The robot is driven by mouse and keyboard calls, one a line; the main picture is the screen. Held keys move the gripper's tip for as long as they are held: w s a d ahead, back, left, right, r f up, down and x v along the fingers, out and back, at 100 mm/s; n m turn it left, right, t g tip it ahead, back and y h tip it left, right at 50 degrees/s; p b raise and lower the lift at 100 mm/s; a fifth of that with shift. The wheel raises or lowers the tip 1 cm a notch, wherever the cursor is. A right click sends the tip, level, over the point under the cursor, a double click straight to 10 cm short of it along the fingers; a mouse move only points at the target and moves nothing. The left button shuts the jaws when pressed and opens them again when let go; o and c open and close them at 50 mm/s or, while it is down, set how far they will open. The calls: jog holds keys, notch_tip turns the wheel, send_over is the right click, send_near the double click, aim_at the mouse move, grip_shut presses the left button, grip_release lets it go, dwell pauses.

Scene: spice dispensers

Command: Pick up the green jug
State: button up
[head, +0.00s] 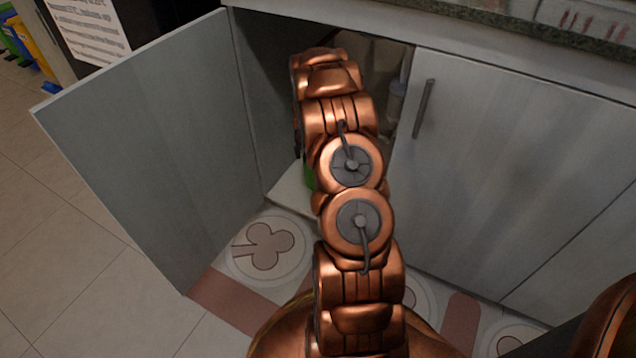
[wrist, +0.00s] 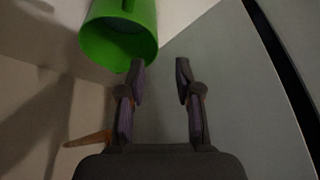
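The green jug (wrist: 115,42) is in the upper left of the wrist view, with its top cut off by the frame edge. In the head view only a green sliver of it (head: 309,178) shows beside my arm, inside the open cabinet. My gripper (wrist: 160,68) is open with nothing between its fingers. Its left fingertip overlaps the jug's lower right edge in the picture; I cannot tell whether they touch. The jug lies left of the gap between the fingers. In the head view my arm hides the gripper and most of the jug.
The open cabinet door (head: 160,140) stands left of my arm, and a closed door (head: 520,170) is on the right. A pale cabinet wall (wrist: 235,90) is close to the right finger. A small orange-brown object (wrist: 90,139) lies left of the gripper. A patterned mat (head: 235,300) covers the floor.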

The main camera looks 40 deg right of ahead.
jog(key=x, duration=0.1)
jog(key=b+x, duration=0.1)
jog(key=x, duration=0.1)
jog(key=d+x, duration=0.1)
jog(key=x, duration=0.1)
jog(key=shift+s, duration=0.35)
jog(key=b+x, duration=0.1)
jog(key=x, duration=0.1)
jog(key=b+x, duration=0.2)
jog(key=shift+a+f, duration=0.2)
jog(key=shift+f, duration=0.1)
jog(key=shift+w+f, duration=0.2)
jog(key=shift+f, duration=0.05)
grip_shut()
